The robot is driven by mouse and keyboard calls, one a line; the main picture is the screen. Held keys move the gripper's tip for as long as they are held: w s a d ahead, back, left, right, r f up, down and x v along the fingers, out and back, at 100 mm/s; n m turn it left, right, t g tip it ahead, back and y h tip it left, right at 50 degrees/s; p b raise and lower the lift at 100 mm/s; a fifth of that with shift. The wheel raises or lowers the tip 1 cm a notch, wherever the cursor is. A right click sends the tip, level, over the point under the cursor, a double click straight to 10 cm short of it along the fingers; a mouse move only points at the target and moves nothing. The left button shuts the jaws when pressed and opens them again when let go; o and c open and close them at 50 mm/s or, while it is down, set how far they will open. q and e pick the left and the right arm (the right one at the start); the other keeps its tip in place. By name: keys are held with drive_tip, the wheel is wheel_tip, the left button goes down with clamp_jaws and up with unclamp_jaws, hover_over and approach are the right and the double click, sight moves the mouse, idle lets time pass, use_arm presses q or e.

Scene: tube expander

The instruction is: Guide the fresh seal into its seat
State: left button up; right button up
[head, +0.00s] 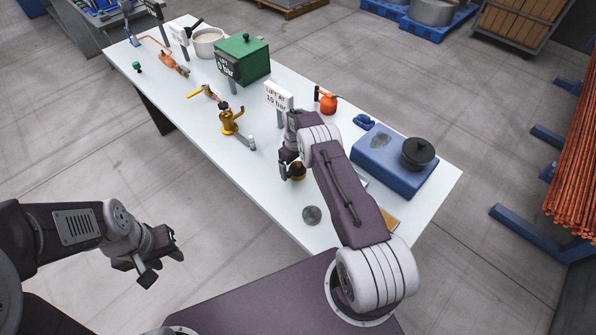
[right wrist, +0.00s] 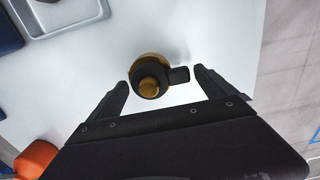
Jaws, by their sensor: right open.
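A small brass and black fitting (right wrist: 150,85) with a short black side lug stands on the white table. In the right wrist view it lies between the two fingertips of my right gripper (right wrist: 162,82), which is open with gaps beside it. In the head view the brass fitting (head: 298,172) shows partly behind my right gripper (head: 289,168). My left gripper (head: 163,264) is off the table at the lower left, its fingers apart and empty. I cannot make out which thing is the fresh seal or its seat.
A grey disc (head: 312,215) lies near the front edge. A blue block (head: 377,173) with a black pot (head: 418,153) stands at right. A sign (head: 278,96), an orange bottle (head: 328,103), a brass valve (head: 231,120) and a green box (head: 244,58) stand farther back.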

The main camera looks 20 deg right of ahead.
drive_tip(key=shift+r, duration=0.2)
drive_tip(key=shift+r+p, duration=0.8)
drive_tip(key=shift+r, duration=0.7)
drive_tip(key=shift+o, duration=0.7)
wheel_tip(320, 180, up, 7)
idle(0.5)
idle(0.4)
